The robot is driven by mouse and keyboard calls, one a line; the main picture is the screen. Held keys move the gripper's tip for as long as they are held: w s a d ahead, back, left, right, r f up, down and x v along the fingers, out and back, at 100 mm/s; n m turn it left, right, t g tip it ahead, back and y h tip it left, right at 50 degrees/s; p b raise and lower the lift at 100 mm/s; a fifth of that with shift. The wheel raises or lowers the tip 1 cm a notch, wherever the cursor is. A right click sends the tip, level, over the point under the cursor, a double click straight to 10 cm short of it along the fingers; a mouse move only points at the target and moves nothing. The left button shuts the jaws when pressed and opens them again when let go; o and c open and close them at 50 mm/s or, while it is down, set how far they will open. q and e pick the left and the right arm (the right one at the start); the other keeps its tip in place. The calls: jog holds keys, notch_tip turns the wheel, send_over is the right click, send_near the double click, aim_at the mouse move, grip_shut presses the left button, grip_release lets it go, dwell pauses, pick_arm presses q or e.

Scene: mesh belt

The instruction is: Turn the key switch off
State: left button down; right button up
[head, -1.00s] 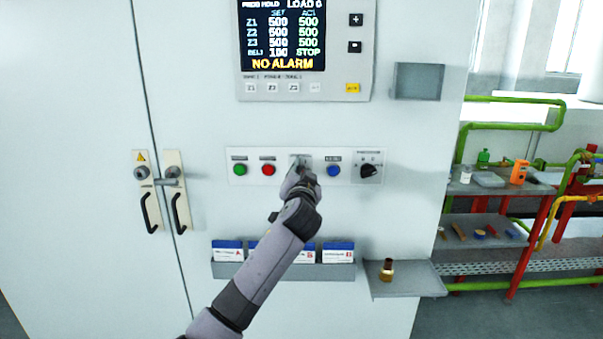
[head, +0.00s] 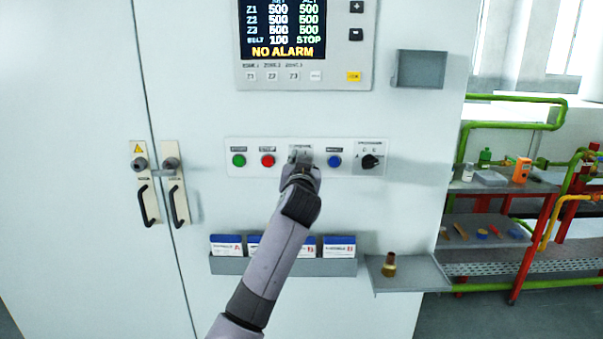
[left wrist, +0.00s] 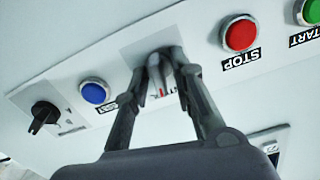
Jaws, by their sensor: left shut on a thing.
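The key switch (left wrist: 154,75) sits on a pale square plate in the middle of the control strip, between the red stop button (head: 267,160) and the blue reset button (head: 334,161). My left gripper (head: 300,157) is at this switch in the head view and hides most of it. In the left wrist view its two fingers (left wrist: 160,62) close on either side of the grey key piece, touching it. A small red mark shows on the plate beside it. The key's exact angle is hard to read. My right gripper is not in view.
A green start button (head: 238,160) and a black rotary selector (head: 370,161) share the strip. A display panel (head: 305,75) is above. Below are a card holder (head: 285,266) and a small shelf (head: 408,279) with a brass piece (head: 389,264).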

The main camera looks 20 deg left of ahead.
pick_arm(q)
jog(key=n+b, duration=0.2)
jog(key=n, duration=0.1)
jog(key=shift+f+n, duration=0.1)
jog(key=shift+n, duration=0.2)
jog(key=shift+a+n+b, duration=0.1)
jog(key=shift+n+b, duration=0.35)
jog(key=shift+n, duration=1.65)
jog(key=shift+a, duration=0.1)
jog(key=c, duration=1.7)
grip_release()
